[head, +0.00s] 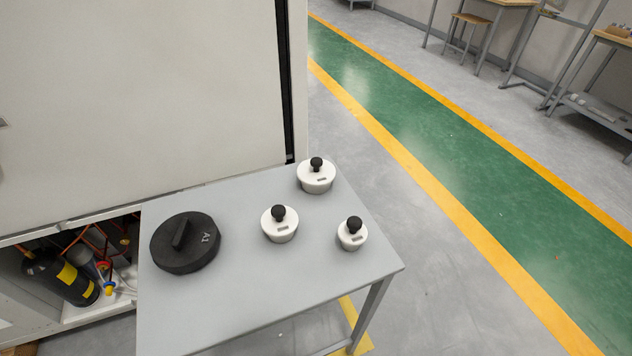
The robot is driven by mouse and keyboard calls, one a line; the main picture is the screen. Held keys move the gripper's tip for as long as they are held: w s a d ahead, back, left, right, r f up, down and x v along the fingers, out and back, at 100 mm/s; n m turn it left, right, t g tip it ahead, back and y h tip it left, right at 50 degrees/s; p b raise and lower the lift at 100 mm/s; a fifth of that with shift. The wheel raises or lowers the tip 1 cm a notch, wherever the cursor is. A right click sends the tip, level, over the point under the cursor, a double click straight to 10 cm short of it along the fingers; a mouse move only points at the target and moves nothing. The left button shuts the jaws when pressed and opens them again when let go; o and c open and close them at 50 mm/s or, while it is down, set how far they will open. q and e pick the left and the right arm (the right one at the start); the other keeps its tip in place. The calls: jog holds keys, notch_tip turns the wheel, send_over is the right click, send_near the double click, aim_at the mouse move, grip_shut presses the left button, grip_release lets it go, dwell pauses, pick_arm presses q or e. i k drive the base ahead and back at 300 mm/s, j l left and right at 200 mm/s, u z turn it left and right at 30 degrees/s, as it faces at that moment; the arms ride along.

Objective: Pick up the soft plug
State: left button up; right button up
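Several plug-like pieces stand on a small grey table (215,305). At the left is a wide black disc (172,257) with a raised bar handle and the marking "A1". Three round white plugs with black knobs stand to its right: a large one at the back (314,181), a middle one (278,229) and a smaller one near the right edge (351,240). No label shows which of them is the soft plug. All stand apart from each other. Neither of my grippers is in view.
A large pale cabinet (140,95) stands directly behind the table. An open bay below it at the left holds a black cylinder (62,280) and hoses. Clear grey floor and a green lane (480,160) with yellow edges lie to the right. The table's front part is bare.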

aim_at(316, 175)
jog(key=l+u, duration=0.25)
jog(key=l, duration=0.4)
jog(key=l+u, duration=0.3)
jog(key=l, duration=0.35)
jog(key=k+l+u, duration=0.25)
jog(key=l, duration=0.4)
jog(key=i+l+u, duration=0.2)
jog(key=l, duration=0.2)
jog(key=i+l+u, duration=0.2)
jog(key=l, duration=0.25)
jog(key=l+u, duration=0.2)
jog(key=l, duration=0.25)
jog(key=l+u, duration=0.25)
jog(key=l, duration=0.2)
jog(key=i+l+u, duration=0.45)
jog(key=i+l, duration=0.2)
jog(key=i, duration=0.05)
